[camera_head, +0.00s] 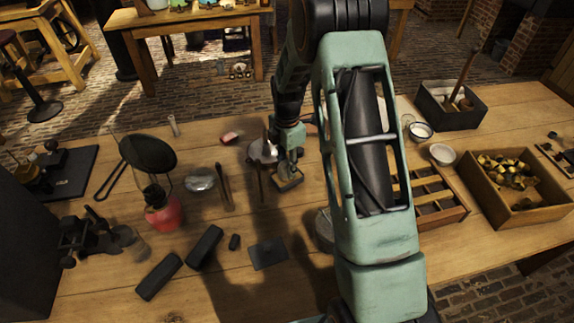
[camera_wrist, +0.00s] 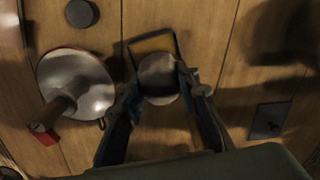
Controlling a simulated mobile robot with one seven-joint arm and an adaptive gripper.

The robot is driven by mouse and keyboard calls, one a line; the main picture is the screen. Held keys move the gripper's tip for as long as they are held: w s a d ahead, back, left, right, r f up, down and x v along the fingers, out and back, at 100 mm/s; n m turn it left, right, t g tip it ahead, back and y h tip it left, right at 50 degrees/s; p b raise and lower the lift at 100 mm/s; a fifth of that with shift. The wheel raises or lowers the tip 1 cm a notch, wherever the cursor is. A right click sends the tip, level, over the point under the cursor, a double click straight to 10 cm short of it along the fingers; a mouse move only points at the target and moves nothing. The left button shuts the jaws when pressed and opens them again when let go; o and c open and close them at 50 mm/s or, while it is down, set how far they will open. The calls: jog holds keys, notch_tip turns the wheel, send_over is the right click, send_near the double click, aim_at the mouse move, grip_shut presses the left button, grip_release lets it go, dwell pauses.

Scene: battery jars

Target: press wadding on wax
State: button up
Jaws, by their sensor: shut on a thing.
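My gripper (camera_head: 287,172) is over the middle of the wooden table, pointing down. In the wrist view its two dark fingers (camera_wrist: 160,95) are closed on the sides of a round greyish thing (camera_wrist: 158,72). I cannot tell whether this is a jar, a tool or wadding, nor whether it touches the table. A pan with a wooden handle (camera_wrist: 88,80) lies left of the fingers; it is partly hidden behind the gripper in the head view. I cannot pick out wadding or wax for certain.
A red-based lamp (camera_head: 165,214), a round dark mesh (camera_head: 150,153) and dark blocks (camera_head: 205,247) stand to the left. A dark square plate (camera_head: 268,254) lies in front. A box of brass pieces (camera_head: 517,208) is at right. My arm hides part of the table.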

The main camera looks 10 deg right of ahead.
jog(key=shift+f, duration=0.1)
jog(key=shift+r+p, duration=2.05)
jog(key=shift+r, duration=1.55)
jog(key=s+r+m, duration=0.3)
jog(key=s+m, duration=0.2)
jog(key=m, duration=0.6)
jog(key=s+r+m+p, duration=0.1)
jog(key=s+r+m, duration=0.3)
jog(key=m, duration=0.7)
jog(key=shift+s, duration=0.45)
